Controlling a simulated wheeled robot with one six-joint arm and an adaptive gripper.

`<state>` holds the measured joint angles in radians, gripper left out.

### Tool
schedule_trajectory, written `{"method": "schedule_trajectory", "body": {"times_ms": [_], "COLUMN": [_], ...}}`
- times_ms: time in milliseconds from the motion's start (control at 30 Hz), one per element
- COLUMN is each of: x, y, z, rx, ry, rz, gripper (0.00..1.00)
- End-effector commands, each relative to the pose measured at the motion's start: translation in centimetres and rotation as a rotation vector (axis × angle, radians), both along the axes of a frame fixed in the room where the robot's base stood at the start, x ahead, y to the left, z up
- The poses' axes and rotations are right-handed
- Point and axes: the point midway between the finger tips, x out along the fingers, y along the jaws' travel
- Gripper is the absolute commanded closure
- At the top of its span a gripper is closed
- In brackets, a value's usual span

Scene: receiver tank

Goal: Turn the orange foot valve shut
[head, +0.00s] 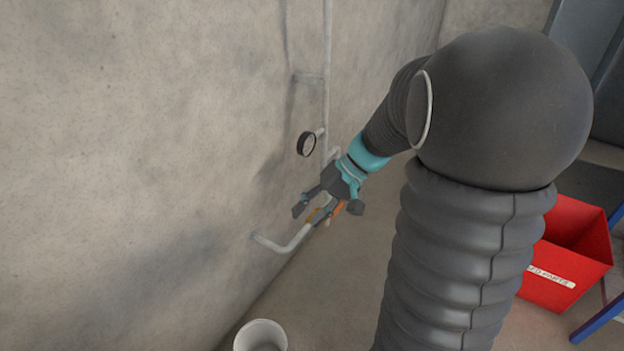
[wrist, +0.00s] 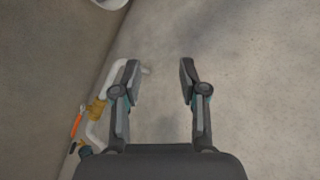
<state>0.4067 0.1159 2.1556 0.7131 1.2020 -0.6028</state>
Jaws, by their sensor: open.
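The handle slants along the pipe there.
A pressure gauge (head: 307,144) sits on the wall piping above the valve. A white bucket (head: 261,335) stands on the floor at the front. A red bin (head: 567,252) with a white label and a blue frame (head: 600,318) are at the right. The concrete wall (head: 130,150) fills the left.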

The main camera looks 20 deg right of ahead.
Motion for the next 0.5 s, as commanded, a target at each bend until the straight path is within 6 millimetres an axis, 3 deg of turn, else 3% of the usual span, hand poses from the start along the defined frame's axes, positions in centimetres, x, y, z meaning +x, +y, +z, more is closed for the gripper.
{"method": "schedule_trajectory", "body": {"times_ms": [267,500], "x": [5.8,9.7], "y": [-4.9,-10.7], "z": [-5.4,-11.0], "rx": [0.284,0.498], "ry": [-0.025,-0.125], "rz": [-0.120,-0.268], "gripper": [0.57,0.57]}}
